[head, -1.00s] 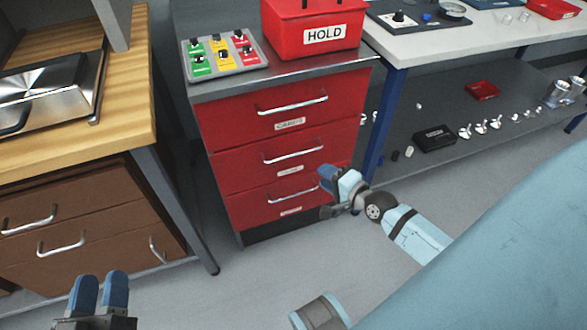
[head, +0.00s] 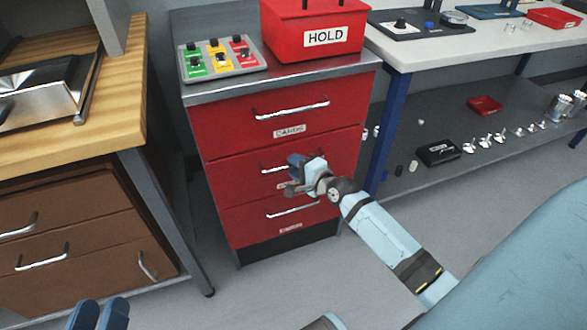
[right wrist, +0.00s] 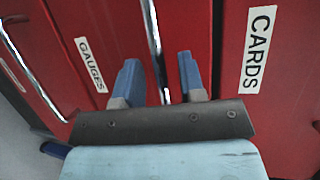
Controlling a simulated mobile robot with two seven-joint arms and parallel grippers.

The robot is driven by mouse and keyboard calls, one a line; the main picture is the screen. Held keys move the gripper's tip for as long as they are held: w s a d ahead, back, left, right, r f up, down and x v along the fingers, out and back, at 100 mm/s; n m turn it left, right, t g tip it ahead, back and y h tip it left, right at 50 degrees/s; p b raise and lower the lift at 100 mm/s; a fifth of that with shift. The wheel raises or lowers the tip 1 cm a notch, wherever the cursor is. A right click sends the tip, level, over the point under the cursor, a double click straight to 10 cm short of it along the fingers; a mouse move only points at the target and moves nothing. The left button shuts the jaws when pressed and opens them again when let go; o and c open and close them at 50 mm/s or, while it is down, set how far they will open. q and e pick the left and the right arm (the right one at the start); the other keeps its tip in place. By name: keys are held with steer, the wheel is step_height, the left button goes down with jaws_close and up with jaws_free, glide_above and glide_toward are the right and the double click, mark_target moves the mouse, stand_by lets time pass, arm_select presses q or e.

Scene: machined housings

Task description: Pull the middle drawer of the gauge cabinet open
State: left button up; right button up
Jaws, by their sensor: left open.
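The red gauge cabinet (head: 212,118) has three drawers, all appearing shut. The middle drawer (head: 235,178) has a silver bar handle (head: 270,170), partly hidden by my right gripper (head: 300,176). In the right wrist view the open right gripper (right wrist: 159,80) has one finger on each side of this handle (right wrist: 153,40), with gaps to both fingers. The GAUGES label (right wrist: 91,65) lies to the left of the handle there. My left gripper (head: 98,316) is open and empty at the bottom left of the head view, partly cut off.
The CARDS drawer (head: 225,135) is above and another drawer (head: 245,230) below. A red HOLD box (head: 285,40) and a button panel (head: 222,75) stand on top. A wooden bench (head: 110,110) is at the left, a white-topped table (head: 400,52) at the right.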

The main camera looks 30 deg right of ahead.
arm_select(q)
steer(key=shift+f, duration=0.25)
arm_select(e)
steer(key=shift+w+a, duration=0.1)
steer(key=shift+w, duration=0.45)
jaws_close()
